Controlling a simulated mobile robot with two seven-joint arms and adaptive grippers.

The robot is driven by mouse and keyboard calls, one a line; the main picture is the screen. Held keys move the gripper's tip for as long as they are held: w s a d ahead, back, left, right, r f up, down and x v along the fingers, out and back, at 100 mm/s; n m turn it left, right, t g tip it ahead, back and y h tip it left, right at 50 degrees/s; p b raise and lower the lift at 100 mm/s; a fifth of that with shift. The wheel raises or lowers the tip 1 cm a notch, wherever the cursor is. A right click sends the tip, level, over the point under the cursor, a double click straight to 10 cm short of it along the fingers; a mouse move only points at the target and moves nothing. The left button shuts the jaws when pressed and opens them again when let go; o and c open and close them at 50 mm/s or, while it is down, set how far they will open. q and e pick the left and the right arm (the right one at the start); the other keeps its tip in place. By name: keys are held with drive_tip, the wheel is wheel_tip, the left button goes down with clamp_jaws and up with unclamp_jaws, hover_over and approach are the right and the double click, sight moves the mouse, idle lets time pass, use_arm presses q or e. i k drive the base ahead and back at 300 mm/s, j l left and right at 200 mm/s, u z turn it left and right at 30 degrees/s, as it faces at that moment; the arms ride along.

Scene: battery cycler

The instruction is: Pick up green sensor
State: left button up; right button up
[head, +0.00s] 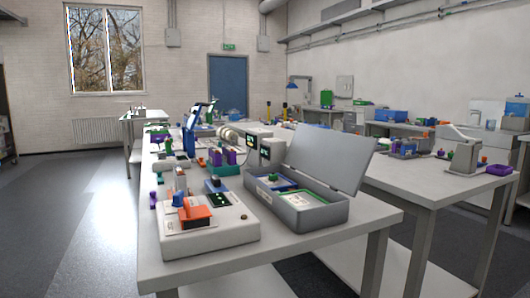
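Several small green things are in the head view, and I cannot tell which one is the green sensor. A small green piece (273,178) sits in the open grey case (297,218) on the near table, by a blue part. A flat green-edged piece (300,199) lies to its right in the same case. Another small green object (159,178) stands at the table's left edge. Neither of my grippers shows in the head view.
The near table (285,249) carries a white cycler unit (208,238) with orange and blue parts at its front. The case's raised lid (330,159) hides things behind it. Farther tables stand at the right and back. The floor (75,225) at the left is clear.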

sight(274, 177)
drive_tip(key=i+j+z, duration=0.15)
drive_tip(key=j, duration=0.3)
drive_tip(key=i+j+z, duration=0.2)
drive_tip(key=j, duration=0.3)
drive_tip(key=j+z, duration=0.15)
drive_tip(key=j, duration=0.3)
drive_tip(key=i+j+z, duration=0.15)
drive_tip(key=j, duration=0.4)
drive_tip(key=k, duration=0.05)
